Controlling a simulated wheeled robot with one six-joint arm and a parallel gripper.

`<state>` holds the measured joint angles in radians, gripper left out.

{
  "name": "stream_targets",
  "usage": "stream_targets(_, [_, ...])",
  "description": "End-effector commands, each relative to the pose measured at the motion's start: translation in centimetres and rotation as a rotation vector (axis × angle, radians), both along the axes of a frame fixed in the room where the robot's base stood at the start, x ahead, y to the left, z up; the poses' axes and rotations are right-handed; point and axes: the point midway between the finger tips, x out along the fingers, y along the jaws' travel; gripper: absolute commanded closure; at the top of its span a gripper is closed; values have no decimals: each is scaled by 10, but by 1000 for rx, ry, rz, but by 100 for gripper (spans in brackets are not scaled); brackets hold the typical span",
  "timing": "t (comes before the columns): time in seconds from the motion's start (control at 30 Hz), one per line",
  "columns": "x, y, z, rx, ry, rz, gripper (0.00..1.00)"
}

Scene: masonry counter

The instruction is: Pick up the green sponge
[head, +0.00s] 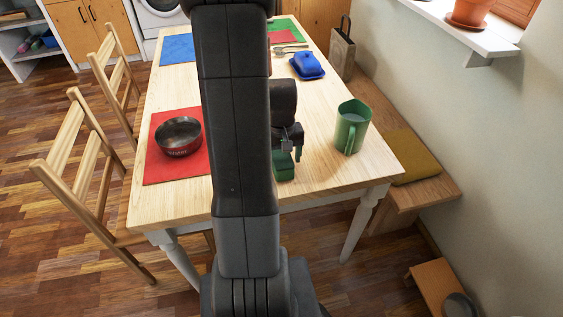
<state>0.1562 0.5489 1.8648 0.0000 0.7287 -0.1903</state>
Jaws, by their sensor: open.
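The green sponge (285,170) lies on the wooden table near its front edge, just right of my arm. My arm hides part of its left side. My gripper (290,149) is open and points down right at the far, upper end of the sponge. I cannot tell whether the fingers are around the sponge or just above it.
A green pitcher (352,127) stands to the right on the table (330,172). A metal bowl (178,136) sits on a red mat (160,174) at the left. A blue butter dish (307,66) is farther back. Chairs (75,170) stand along the left side.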

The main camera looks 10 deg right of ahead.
Motion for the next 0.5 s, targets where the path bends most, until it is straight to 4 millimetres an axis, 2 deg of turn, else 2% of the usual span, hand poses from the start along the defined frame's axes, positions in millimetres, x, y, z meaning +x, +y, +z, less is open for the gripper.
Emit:
stream_targets(0.13, [0,0,-15,0,1,0,25])
stream_targets(0.4, [0,0,-17,0,-1,0,25])
stream_targets(0.5, [0,0,-17,0,-1,0,42])
